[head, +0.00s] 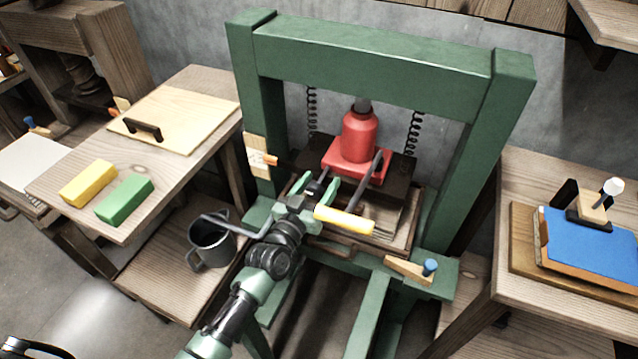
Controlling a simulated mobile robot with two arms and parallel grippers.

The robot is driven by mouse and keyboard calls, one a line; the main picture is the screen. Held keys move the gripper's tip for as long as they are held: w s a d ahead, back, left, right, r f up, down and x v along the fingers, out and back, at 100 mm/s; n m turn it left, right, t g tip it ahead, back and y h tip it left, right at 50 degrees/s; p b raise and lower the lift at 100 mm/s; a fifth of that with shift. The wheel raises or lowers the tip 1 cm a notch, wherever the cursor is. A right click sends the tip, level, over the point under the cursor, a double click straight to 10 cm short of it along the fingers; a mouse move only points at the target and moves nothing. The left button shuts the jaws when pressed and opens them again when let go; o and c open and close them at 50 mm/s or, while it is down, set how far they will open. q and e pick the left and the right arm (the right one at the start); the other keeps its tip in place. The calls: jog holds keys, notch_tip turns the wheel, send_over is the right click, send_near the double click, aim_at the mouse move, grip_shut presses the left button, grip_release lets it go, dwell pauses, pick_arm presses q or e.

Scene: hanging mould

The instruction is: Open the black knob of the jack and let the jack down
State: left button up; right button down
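The red jack (359,138) stands upright in the green press frame (375,57), on a dark plate. A small black knob (316,185) shows low at the front left of the jack. My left gripper (318,186) is at the knob, with its green fingers apart on either side of it. I see no clear contact between fingers and knob. A dark lever with a pale yellow grip (344,219) slants down in front of the jack, just right of the gripper.
Coil springs (413,132) hang on both sides of the jack. A grey mug (211,242) stands on the lower left shelf. Yellow (88,184) and green (124,199) blocks lie on the left table. A blue pad (590,247) lies on the right table.

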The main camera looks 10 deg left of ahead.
pick_arm(q)
jog(key=v, duration=0.8)
jog(key=shift+w+d, duration=0.1)
jog(key=shift+f, duration=0.1)
dwell(0.3)
